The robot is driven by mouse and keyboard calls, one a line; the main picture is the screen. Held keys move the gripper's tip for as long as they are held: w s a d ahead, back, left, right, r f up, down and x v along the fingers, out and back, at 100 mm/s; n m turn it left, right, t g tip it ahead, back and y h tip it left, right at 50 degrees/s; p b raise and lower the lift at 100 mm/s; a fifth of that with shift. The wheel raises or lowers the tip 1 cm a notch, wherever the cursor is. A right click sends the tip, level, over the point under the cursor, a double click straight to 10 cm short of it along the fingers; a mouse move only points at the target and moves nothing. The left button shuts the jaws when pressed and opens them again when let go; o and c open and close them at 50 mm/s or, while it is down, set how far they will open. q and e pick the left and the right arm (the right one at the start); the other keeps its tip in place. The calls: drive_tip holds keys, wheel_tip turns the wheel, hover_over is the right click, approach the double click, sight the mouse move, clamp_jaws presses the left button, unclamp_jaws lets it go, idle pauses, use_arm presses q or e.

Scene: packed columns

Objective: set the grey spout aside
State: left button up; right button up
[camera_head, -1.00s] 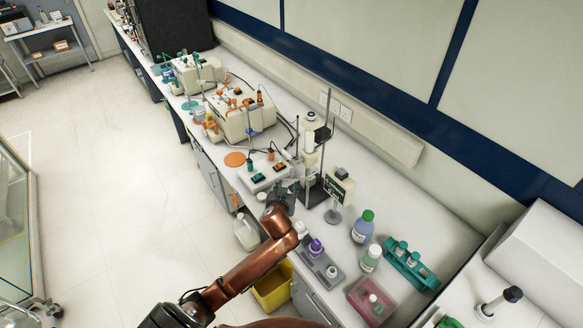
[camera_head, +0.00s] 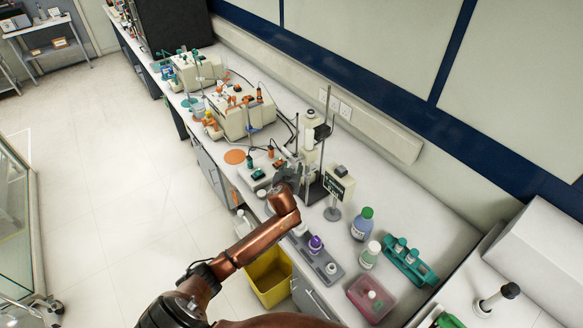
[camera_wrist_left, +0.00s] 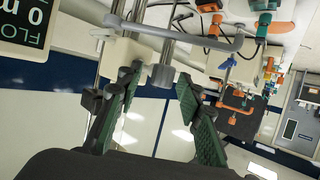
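A grey curved pipe that looks like the grey spout (camera_wrist_left: 190,38) runs across the top of the left wrist view, beside a vertical metal rod. It lies beyond my left gripper (camera_wrist_left: 158,82), whose two green-padded fingers are apart with nothing held between them. In the head view my left gripper (camera_head: 288,172) is over the bench, close to the stand rods; my brown arm hides part of that spot. I cannot make out the spout clearly in the head view. My right gripper is not in view.
A tall stand (camera_head: 318,160) and a meter with a black display (camera_head: 338,187) stand close to the gripper. A grey rack with a purple-capped bottle (camera_head: 316,244), two more bottles, a teal rack (camera_head: 408,262) and a pink box (camera_head: 371,299) are nearer. Bench right of the meter is clear.

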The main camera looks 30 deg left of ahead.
use_arm(q)
drive_tip(key=shift+c, duration=0.4)
clamp_jaws()
